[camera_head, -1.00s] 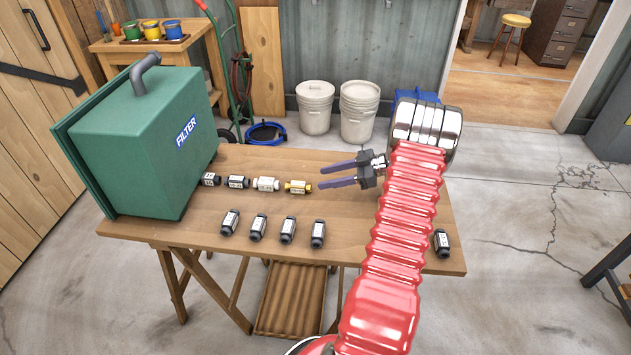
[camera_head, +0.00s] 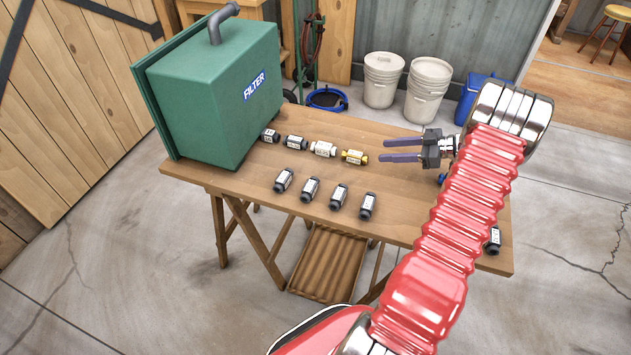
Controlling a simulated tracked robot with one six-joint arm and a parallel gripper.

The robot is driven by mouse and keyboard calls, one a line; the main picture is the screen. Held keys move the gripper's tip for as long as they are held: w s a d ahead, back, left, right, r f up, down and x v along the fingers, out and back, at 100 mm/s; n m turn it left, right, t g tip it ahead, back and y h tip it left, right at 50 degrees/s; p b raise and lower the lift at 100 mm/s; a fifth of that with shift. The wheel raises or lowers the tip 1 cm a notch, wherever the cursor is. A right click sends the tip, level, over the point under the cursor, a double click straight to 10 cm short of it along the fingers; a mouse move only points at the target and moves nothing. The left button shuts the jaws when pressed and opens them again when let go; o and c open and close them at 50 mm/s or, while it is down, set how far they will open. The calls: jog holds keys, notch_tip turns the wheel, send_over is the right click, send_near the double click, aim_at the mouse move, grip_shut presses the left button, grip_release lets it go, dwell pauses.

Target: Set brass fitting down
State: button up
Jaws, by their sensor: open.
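The brass fitting (camera_head: 354,157), yellow metal with a white label, lies on the wooden table (camera_head: 420,222). It is at the right end of the back row, just right of a white fitting (camera_head: 323,149). My gripper (camera_head: 383,150) is open and empty, its two dark fingers pointing left. The fingertips are a short way right of the brass fitting, apart from it in the picture. Their height above the table is hard to tell. My red arm hides part of the table's right side.
The green filter box (camera_head: 215,100) stands at the table's left end. Dark fittings (camera_head: 294,142) continue the back row leftward. Several more dark fittings (camera_head: 339,197) form a front row. Another dark fitting (camera_head: 493,241) lies at the far right. White buckets (camera_head: 428,90) stand behind.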

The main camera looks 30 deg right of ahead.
jog(key=w+a+r+m+t+h, duration=0.1)
jog(key=w+a+r+t+h, duration=0.2)
jog(key=w+r+h, duration=0.85)
jog(key=w+a+r+m, duration=0.2)
jog(key=a+r, duration=0.3)
jog(key=r, duration=0.4)
jog(key=w+a+r+m, duration=0.2)
jog(key=a+r, duration=0.2)
jog(key=r, duration=0.6)
jog(key=s+a+r+m+g+h, duration=0.1)
jog(key=s+a+m+g+h, duration=0.15)
jog(key=s+a, duration=0.75)
jog(key=s+a+f+g+y, duration=0.2)
jog(key=s+a+f+y, duration=0.1)
jog(key=s+a, duration=0.8)
jog(key=s+a+f+g+y, duration=0.3)
jog(key=s+a+f, duration=0.3)
jog(key=s+a, duration=0.4)
jog(key=shift+s+a+f+g, duration=0.15)
jog(key=shift+s+a+g, duration=0.2)
jog(key=shift+a, duration=0.45)
jog(key=shift+d, duration=0.1)
